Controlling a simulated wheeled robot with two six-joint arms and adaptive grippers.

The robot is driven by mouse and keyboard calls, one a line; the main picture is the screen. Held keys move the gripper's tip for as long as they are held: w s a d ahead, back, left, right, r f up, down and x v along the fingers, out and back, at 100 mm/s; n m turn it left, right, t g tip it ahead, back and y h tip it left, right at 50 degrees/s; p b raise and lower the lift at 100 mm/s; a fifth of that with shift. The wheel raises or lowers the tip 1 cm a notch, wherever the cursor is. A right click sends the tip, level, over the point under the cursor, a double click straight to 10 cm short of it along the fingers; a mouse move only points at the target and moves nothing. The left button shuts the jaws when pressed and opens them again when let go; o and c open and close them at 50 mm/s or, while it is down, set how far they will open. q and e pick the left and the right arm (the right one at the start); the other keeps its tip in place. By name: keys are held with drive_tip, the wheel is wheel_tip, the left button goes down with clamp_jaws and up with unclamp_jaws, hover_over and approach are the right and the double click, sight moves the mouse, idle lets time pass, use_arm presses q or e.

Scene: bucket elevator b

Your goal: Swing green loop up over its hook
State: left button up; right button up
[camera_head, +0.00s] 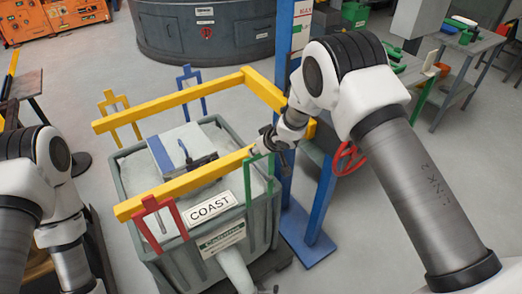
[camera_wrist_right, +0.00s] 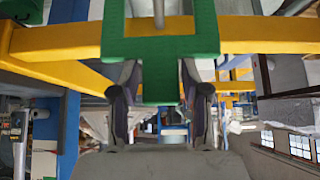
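The green loop (camera_head: 248,186) is at the right end of the front yellow bar, by the bin's corner. In the right wrist view the green loop (camera_wrist_right: 162,48) is a frame with a short tab, lying across the yellow bar (camera_wrist_right: 255,37). A grey rod (camera_wrist_right: 158,12) shows within its opening; I cannot tell whether this is the hook. My right gripper (camera_head: 268,146) is at the loop in the head view. Its two fingers (camera_wrist_right: 161,92) close on either side of the green tab. My left arm is at the left edge; its gripper is not in view.
The grey bin (camera_head: 128,182) stands inside the yellow frame (camera_head: 190,180). A red loop (camera_head: 150,204), a blue loop (camera_head: 187,74) and an orange loop (camera_head: 108,97) sit along it. A blue post (camera_head: 322,200) and red handwheel (camera_head: 347,157) stand to the right.

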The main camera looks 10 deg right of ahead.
drive_tip(key=shift+w+a+f, duration=0.1)
drive_tip(key=shift+f, duration=0.1)
drive_tip(key=shift+r, duration=0.1)
drive_tip(key=v, duration=1.2)
drive_tip(key=shift+w, duration=0.15)
